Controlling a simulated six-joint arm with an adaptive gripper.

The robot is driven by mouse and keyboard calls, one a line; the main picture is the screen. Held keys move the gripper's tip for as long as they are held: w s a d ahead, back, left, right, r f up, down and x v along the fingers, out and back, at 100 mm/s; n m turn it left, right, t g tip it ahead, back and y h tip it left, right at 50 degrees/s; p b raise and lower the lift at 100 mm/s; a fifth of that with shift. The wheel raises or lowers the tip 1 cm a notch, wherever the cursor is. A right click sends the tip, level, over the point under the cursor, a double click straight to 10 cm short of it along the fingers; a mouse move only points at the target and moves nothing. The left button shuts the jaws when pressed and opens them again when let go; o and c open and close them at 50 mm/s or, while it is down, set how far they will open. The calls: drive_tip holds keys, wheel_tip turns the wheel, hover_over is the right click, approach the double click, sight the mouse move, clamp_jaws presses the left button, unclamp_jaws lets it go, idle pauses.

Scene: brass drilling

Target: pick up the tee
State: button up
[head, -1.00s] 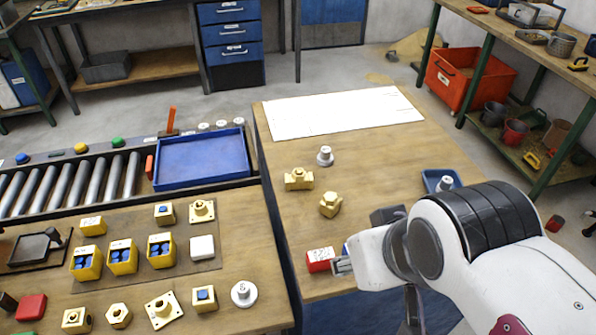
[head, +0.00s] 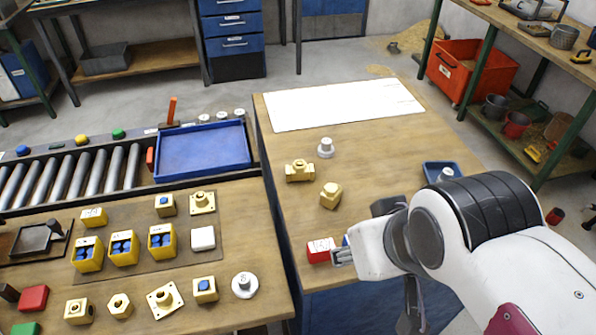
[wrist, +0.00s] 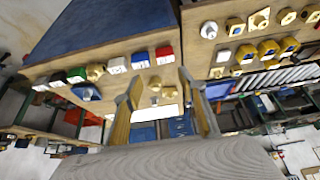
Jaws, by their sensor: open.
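The tee (head: 299,171) is a small brass fitting lying on the right wooden workbench, left of another brass fitting (head: 330,195). It stands apart from the arm in the head view. In the wrist view, which is roughly upside down, small brass pieces show beyond the fingers, and the tee (wrist: 170,92) seems to be the right one. My gripper (wrist: 160,80) is open, with nothing between its two fingers. In the head view my arm reaches in from the right, and its wrist is over the near right part of the bench. The fingers are largely hidden there.
A red block (head: 319,250) lies near the bench's front edge. A white knobbed part (head: 326,148) stands behind the tee. A white sheet (head: 340,105) covers the far end. The left bench (head: 245,215) holds several brass parts.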

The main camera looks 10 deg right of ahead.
drive_tip(key=shift+w, duration=0.1)
drive_tip(key=w+d+t+h, duration=0.1)
drive_tip(key=w+d, duration=0.2)
drive_tip(key=w, duration=0.3)
drive_tip(key=w+d+t+h, duration=0.1)
drive_tip(key=w+d, duration=0.2)
drive_tip(key=w, duration=0.4)
drive_tip(key=n+t+y, duration=0.4)
drive_tip(key=t+y, duration=0.1)
drive_tip(key=y, duration=0.2)
hover_over(299, 171)
drive_tip(key=s+d, duration=0.2)
drive_tip(key=s, duration=0.1)
wheel_tip(299, 171, down, 9)
drive_tip(key=shift+d, duration=0.2)
drive_tip(key=shift+f, duration=0.15)
drive_tip(key=shift+f, duration=1.85)
drive_tip(key=shift+f, duration=0.1)
